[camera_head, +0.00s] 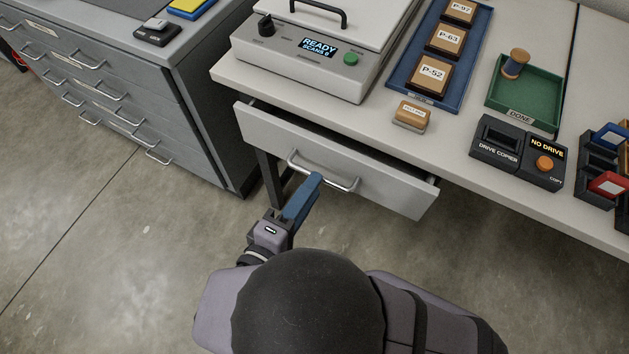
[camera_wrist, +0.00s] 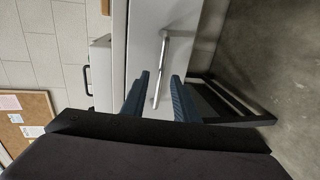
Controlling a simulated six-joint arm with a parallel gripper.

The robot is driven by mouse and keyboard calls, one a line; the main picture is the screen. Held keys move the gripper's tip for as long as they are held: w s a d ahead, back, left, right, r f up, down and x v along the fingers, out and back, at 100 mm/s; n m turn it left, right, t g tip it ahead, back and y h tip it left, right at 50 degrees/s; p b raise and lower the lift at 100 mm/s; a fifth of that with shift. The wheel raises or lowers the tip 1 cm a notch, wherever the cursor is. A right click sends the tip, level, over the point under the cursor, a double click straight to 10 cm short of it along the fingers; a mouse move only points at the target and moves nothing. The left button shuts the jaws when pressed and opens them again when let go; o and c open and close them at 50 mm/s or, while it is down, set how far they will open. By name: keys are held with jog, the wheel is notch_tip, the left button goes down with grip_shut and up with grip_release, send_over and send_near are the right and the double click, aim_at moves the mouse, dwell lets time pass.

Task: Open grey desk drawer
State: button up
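The grey desk drawer (camera_head: 390,182) sits under the front edge of the light desk, with a dark gap along its top edge, so it stands slightly out. Its silver bar handle (camera_head: 340,184) is on the front panel. Whether a finger touches the bar cannot be told. The head view hides most of one finger.
On the desk (camera_head: 445,150) stand a scanner (camera_head: 310,50), a blue tray (camera_head: 402,78), a green tray (camera_head: 540,98), a stamp block (camera_head: 411,115) and a drive copier (camera_head: 517,152). A grey cabinet (camera_head: 150,90) with several handles stands at left. Floor in front is clear.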

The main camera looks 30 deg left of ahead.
notch_tip(320, 180, up, 7)
jog(key=p, duration=0.1)
jog(key=shift+s+p, duration=0.15)
jog(key=shift+p, duration=0.2)
